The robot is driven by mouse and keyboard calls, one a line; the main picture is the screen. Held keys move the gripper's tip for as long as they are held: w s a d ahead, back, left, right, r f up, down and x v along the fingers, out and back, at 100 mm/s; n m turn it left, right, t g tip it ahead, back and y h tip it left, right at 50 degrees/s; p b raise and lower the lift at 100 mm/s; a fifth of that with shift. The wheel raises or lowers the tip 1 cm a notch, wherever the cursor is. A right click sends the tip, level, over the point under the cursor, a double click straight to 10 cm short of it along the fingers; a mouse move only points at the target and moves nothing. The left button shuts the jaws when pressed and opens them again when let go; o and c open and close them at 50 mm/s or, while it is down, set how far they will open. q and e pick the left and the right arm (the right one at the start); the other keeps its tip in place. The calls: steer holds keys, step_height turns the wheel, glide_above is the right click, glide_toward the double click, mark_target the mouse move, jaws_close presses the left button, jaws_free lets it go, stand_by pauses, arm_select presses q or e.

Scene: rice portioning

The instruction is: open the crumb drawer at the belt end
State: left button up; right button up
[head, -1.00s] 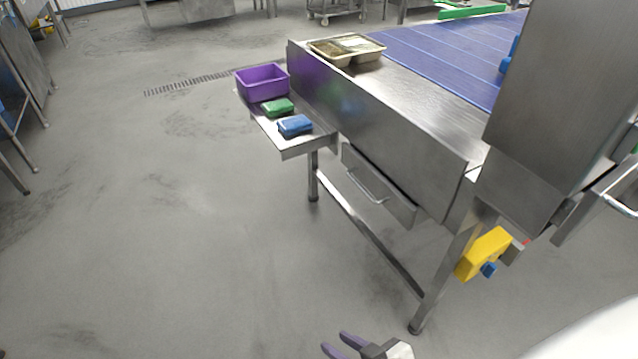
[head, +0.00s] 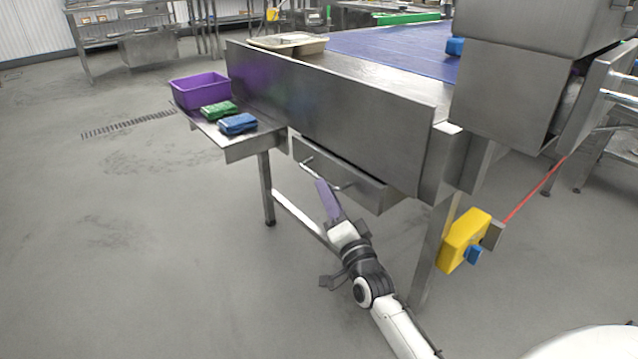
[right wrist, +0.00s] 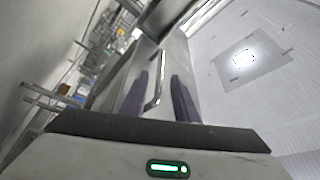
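The crumb drawer (head: 366,186) is a steel-fronted box under the end of the belt frame, with a bar handle (head: 345,187) across its front. I cannot tell whether it stands slightly out. My right gripper (head: 323,186) is at the handle, its purple fingers pointing up toward the drawer front. In the right wrist view the two fingers (right wrist: 160,92) are apart, and the handle (right wrist: 156,88) shows in the gap between them. Contact with the handle cannot be made out. My left gripper is not in view.
A side shelf (head: 240,147) left of the drawer holds a purple bin (head: 200,91), a green pad (head: 219,109) and a blue pad (head: 238,123). A yellow box (head: 464,240) sits on the right leg. A tray (head: 288,42) lies on top. Floor at left is clear.

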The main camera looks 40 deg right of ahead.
steer(key=b+x, duration=0.1)
steer(key=x, duration=0.5)
jaws_close()
